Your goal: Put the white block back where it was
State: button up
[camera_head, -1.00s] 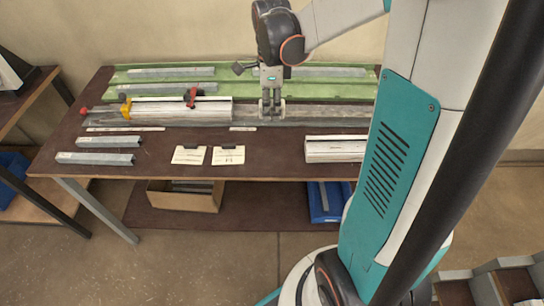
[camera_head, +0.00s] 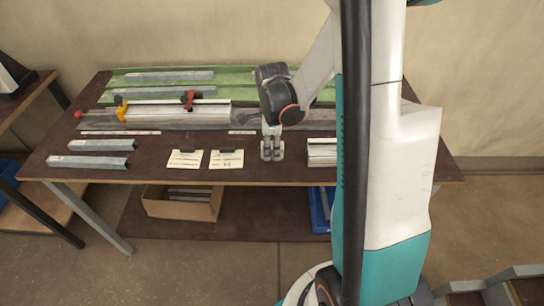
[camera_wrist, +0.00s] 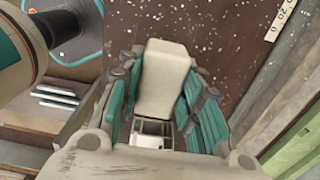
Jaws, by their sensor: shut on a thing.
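The white block (camera_wrist: 163,75) is in my gripper in the wrist view, its pale face between the teal finger pads. My gripper (camera_wrist: 165,85) is shut on it from both sides. In the head view my gripper (camera_head: 272,150) is low near the front part of the brown table, right of the two paper cards. The block is too small there to tell apart from the fingers. I cannot tell whether it touches the table. A white profile (camera_head: 322,152) lies just right of my gripper, partly hidden by my arm.
A clamped white profile (camera_head: 175,109) with red and yellow clamps lies at the back left. Two paper cards (camera_head: 226,159) lie left of my gripper. Grey bars (camera_head: 87,162) lie at the front left. A cardboard box (camera_head: 182,203) and a blue tray (camera_head: 320,210) are below.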

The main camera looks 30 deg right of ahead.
aim_at(272, 155)
jog(key=shift+f+b, duration=0.5)
jog(key=shift+f, duration=1.3)
jog(key=shift+f, duration=0.15)
jog(key=o, duration=1.1)
jog(key=shift+o, duration=0.2)
notch_tip(272, 155, up, 12)
jog(key=p, duration=0.4)
jog(key=shift+r, duration=0.2)
